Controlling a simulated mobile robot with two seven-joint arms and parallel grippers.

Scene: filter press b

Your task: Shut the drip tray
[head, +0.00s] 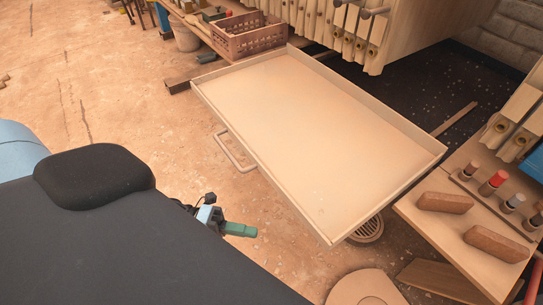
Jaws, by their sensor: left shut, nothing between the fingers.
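The drip tray (300,122) is a wide, shallow, beige tray with a low rim. It stands out from under the filter press (350,28), with a dark floor gap showing behind it. Its bar handle (232,150) is on the near left side. My left gripper (250,231) is shut and empty, below the handle in the picture and left of the tray's near corner, apart from both. Much of its arm is hidden behind my dark body. My right gripper is not in view.
A brown crate (247,39) stands at the tray's far left corner. At right, a wooden bench (420,212) with brown blocks and several red and grey-capped pegs sits close to the tray. A round floor drain (369,231) lies below the tray's near corner.

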